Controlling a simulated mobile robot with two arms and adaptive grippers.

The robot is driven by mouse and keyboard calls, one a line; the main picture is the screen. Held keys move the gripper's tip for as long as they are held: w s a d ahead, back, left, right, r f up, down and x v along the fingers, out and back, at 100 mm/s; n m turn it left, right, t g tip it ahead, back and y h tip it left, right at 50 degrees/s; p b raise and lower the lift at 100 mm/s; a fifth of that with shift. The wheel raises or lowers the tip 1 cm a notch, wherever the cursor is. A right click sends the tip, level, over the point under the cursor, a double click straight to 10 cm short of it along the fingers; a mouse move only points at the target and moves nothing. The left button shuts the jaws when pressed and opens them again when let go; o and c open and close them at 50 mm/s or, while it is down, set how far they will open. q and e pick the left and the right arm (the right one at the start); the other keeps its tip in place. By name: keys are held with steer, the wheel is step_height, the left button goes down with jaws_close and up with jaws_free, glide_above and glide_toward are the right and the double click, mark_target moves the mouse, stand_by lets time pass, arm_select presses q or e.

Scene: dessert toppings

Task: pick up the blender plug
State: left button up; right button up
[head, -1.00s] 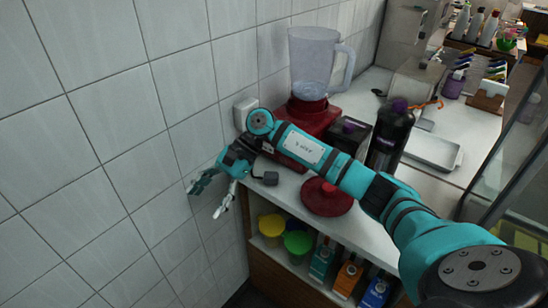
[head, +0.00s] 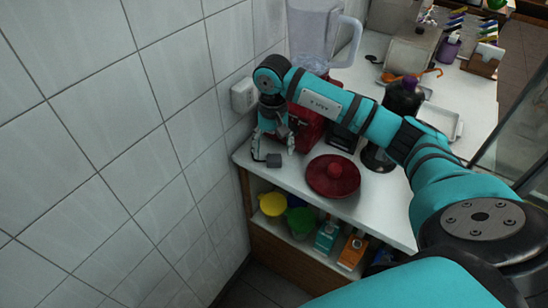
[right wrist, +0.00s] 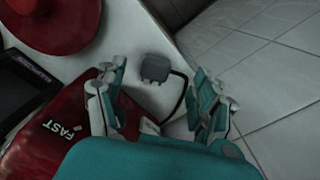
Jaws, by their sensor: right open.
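The blender plug (head: 273,160) is a small dark grey block with a black cord, lying on the white counter near its front left corner. In the right wrist view the plug (right wrist: 155,67) lies just beyond and between the spread fingers. My right gripper (head: 273,147) is open and empty, pointing down over the counter right behind the plug. Its two fingers also show in the right wrist view (right wrist: 160,95). The red blender base (head: 308,128) stands behind the gripper, partly hidden by my right arm. My left gripper is not seen.
A white wall socket (head: 243,95) is on the tiled wall at the left. A red lid (head: 333,176) lies right of the plug. A dark bottle (head: 403,97) stands behind my right arm. A shelf below holds a yellow cup (head: 271,204) and a green cup (head: 299,222).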

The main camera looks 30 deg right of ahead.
mark_target(274, 160)
steer(key=shift+f, duration=0.6)
steer(key=shift+f+p, duration=0.3)
steer(key=f, duration=0.1)
steer(key=f+p, duration=0.1)
steer(key=f, duration=0.1)
steer(key=shift+w+d+f, duration=0.1)
steer(key=shift+d+f, duration=0.15)
steer(key=shift+f, duration=0.55)
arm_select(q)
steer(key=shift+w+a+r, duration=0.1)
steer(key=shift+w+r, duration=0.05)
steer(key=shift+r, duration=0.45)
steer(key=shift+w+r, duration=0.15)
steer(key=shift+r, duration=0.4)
arm_select(e)
steer(key=c, duration=1.3)
